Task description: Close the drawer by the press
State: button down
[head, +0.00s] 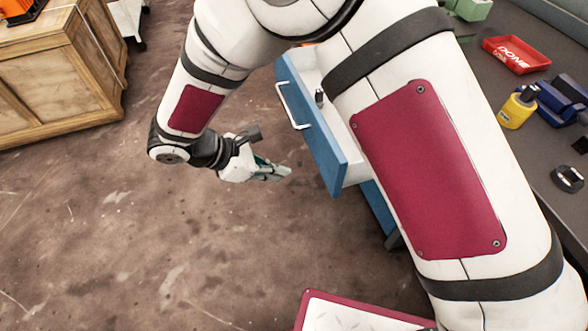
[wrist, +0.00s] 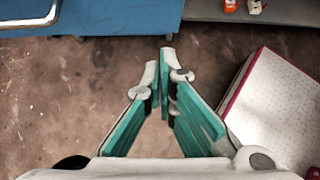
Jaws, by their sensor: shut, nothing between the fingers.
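The blue drawer (head: 325,148) stands pulled out from its cabinet in the head view, with a silver bar handle (head: 290,108) on its front. My arm covers part of the drawer and most of the cabinet. A small dark item lies inside it. My gripper (head: 288,171) is shut and empty, in front of the drawer face and apart from it, near its lower end in the picture. In the wrist view, the fingertips (wrist: 166,58) are close together below the blue drawer front (wrist: 120,18). The handle (wrist: 30,22) shows at top left. I cannot make out the press.
A wooden crate (head: 62,75) stands at the far left. A dark worktop (head: 545,165) at right holds a red DONE tray (head: 516,54), a yellow bottle (head: 517,107) and blue parts. The brown floor left of the drawer is clear.

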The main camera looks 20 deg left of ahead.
jog(key=shift+w+d+f, duration=0.95)
jog(key=shift+d+f, duration=0.05)
jog(key=shift+d, duration=0.35)
jog(key=shift+w+d+f, duration=0.9)
jog(key=shift+d+f, duration=0.05)
jog(key=shift+d, duration=0.45)
jog(key=shift+w+d+f, duration=0.95)
jog(key=shift+d+f, duration=0.05)
jog(key=shift+d, duration=0.35)
jog(key=shift+d, duration=0.1)
jog(key=w+d+b, duration=0.2)
jog(key=w+d, duration=0.4)
jog(key=d, duration=0.3)
jog(key=w+d+b, duration=0.2)
jog(key=w+d, duration=0.4)
jog(key=d, duration=0.3)
jog(key=w+d+b, duration=0.1)
jog(key=w+d, duration=0.5)
jog(key=d, duration=0.3)
jog(key=shift+w+d+b, duration=0.1)
jog(key=shift+w+b, duration=0.15)
jog(key=shift+b, duration=0.15)
jog(key=shift+w+d, duration=0.55)
jog(key=shift+d, duration=0.25)
jog(key=shift+r, duration=0.1)
